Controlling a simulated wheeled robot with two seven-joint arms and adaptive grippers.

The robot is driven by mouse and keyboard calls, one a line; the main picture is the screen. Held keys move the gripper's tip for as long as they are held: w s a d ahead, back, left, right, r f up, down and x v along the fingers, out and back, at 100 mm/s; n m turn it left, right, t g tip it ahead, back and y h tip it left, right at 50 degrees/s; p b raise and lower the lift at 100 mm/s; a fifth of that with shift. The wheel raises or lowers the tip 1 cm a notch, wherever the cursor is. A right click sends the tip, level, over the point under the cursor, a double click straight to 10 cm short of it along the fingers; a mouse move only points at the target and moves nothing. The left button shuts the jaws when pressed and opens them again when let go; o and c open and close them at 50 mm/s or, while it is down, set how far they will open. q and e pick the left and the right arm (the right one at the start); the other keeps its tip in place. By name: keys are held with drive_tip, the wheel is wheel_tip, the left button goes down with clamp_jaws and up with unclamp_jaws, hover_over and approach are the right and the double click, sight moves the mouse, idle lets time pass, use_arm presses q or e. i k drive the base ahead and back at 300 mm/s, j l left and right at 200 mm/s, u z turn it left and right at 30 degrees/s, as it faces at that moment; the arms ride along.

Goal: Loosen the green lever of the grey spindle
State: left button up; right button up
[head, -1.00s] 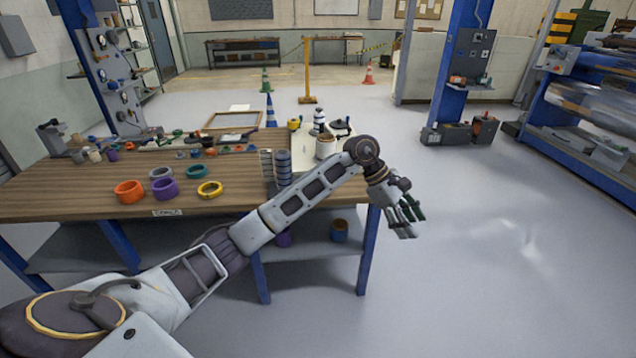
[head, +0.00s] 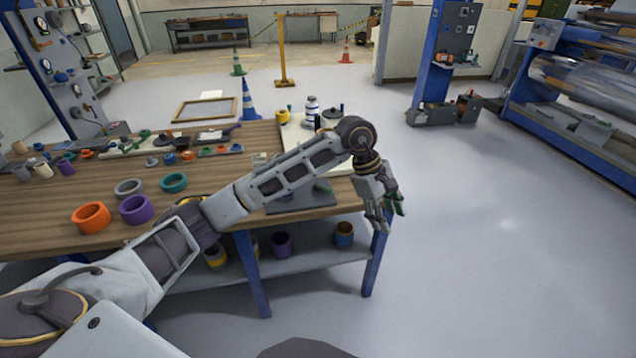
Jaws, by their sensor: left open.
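My left gripper (head: 386,213) is open and empty. It hangs with its fingers down past the right front corner of the wooden table (head: 50,205), over the floor. My left forearm crosses the table's right part and hides some of what stands there. Behind it a dark grey plate (head: 300,199) lies near the front edge, with a small green part (head: 322,188) beside the forearm. I cannot tell whether these belong to the grey spindle and its lever. My right gripper is not in view.
An orange ring (head: 90,217), a purple ring (head: 136,209), a grey ring (head: 128,187) and a teal ring (head: 173,182) lie on the table. The floor (head: 500,240) right of the table is clear.

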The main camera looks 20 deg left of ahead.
sight(317, 186)
drive_tip(key=i+j, duration=0.15)
drive_tip(key=j, duration=0.2)
drive_tip(key=i+j, duration=0.15)
drive_tip(key=j, duration=0.2)
drive_tip(key=i+j, duration=0.1)
drive_tip(key=j, duration=0.25)
drive_tip(key=i+j, duration=0.15)
drive_tip(key=j, duration=0.2)
